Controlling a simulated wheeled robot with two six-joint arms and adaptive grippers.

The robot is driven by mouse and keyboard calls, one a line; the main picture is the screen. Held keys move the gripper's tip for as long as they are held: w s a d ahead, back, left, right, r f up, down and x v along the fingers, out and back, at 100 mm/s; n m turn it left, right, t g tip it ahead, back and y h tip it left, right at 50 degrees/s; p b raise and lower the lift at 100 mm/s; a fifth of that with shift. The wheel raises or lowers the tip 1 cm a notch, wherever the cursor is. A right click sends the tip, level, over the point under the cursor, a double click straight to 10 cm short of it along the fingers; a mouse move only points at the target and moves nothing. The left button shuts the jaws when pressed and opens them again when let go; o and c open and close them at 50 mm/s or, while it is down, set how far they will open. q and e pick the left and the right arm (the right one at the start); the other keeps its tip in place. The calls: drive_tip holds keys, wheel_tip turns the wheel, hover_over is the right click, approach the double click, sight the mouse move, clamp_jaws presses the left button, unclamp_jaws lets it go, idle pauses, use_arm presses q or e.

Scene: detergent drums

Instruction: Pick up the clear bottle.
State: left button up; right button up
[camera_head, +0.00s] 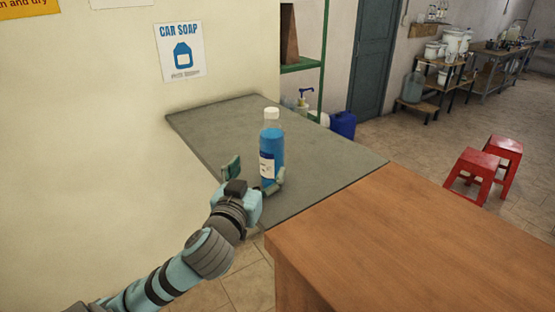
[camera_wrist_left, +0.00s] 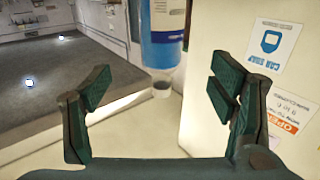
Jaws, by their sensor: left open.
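The clear bottle (camera_head: 272,143) holds blue liquid and has a white cap and a white-and-blue label. It stands upright on the grey tabletop (camera_head: 215,125), close to its near left edge. My left gripper (camera_head: 254,174) is open and empty on the near side of the bottle, with one finger left of it and the other overlapping its lower part in the picture. In the left wrist view the bottle (camera_wrist_left: 162,52) appears upside down, beyond and between the two open fingers (camera_wrist_left: 160,88). I cannot tell whether a finger touches it. My right gripper is not in view.
A brown wooden counter (camera_head: 420,240) adjoins the grey table at the front right. A wall with a car soap poster (camera_head: 180,50) runs along the left. Two red stools (camera_head: 485,166) stand on the floor at right. The grey top around the bottle is clear.

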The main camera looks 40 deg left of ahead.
sight(268, 151)
use_arm(q)
drive_tip(key=x, duration=0.4)
drive_tip(key=shift+w+a+r+b, duration=0.1)
drive_tip(key=shift+w+a+b, duration=0.1)
drive_tip(key=shift+w+b, duration=0.15)
drive_tip(key=p+x, duration=0.1)
drive_tip(key=x, duration=0.6)
drive_tip(key=shift+a, duration=0.15)
drive_tip(key=shift+w, duration=0.25)
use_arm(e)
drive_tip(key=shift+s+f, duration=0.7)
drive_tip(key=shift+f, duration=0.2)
use_arm(q)
drive_tip(key=c, duration=1.8)
